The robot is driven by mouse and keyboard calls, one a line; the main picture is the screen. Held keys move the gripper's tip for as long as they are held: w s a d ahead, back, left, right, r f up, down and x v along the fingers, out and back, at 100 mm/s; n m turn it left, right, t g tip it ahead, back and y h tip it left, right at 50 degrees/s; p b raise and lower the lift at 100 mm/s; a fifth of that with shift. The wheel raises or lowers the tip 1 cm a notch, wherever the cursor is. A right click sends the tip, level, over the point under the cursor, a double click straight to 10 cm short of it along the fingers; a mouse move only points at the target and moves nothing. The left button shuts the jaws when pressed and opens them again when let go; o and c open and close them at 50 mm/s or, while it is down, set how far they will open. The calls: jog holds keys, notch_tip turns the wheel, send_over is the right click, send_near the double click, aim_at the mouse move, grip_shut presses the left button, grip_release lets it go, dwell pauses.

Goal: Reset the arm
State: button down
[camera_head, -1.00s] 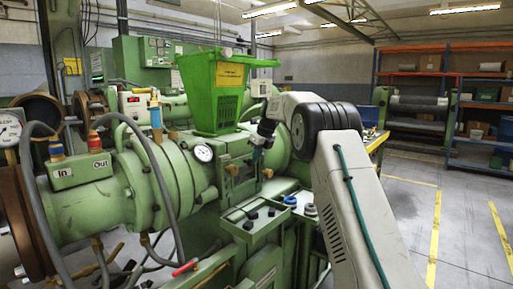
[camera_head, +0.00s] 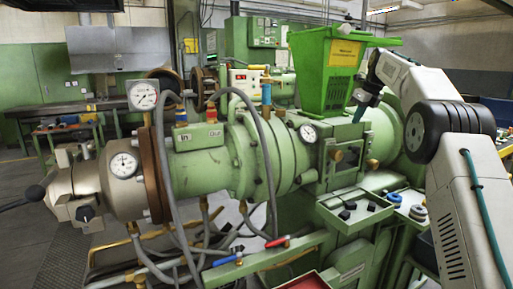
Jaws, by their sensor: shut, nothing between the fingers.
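My arm comes in at the right of the head view, grey and white with black joints and a green cable. My gripper (camera_head: 362,106) is small and dark at its end, pointing down just right of the green hopper's lower part. It is shut with nothing in it. The fingertips are too small to make out clearly. The green hopper (camera_head: 325,72) with a yellow label stands on the green extruder (camera_head: 208,172). I cannot tell whether the gripper touches the machine.
Gauges (camera_head: 143,96), hoses and a handle (camera_head: 22,199) crowd the extruder's left end.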

jog(key=s+a+r+n, duration=0.2)
jog(key=s+a+n, duration=0.3)
jog(key=s, duration=0.4)
jog(key=s+a+r+n+g, duration=0.15)
jog(key=s+a+n, duration=0.3)
jog(key=s, duration=0.45)
jog(key=s+a+r+n, duration=0.35)
jog(key=s+n, duration=0.25)
jog(key=s, duration=0.3)
jog(key=s+a+f+n, duration=0.2)
jog(key=s+f+n, duration=0.3)
jog(key=s, duration=0.6)
jog(key=s+a+f+n+h, duration=0.1)
jog(key=s+a+f+n, duration=0.1)
jog(key=s+f+n, duration=0.3)
jog(key=s+a+f+n, duration=0.1)
jog(key=s+f+n, duration=0.4)
jog(key=s, duration=1.2)
notch_tip(320, 180, down, 5)
jog(key=shift+a+r+g+h, duration=0.1)
jog(key=shift+a+g+h, duration=0.3)
jog(key=shift+g, duration=0.05)
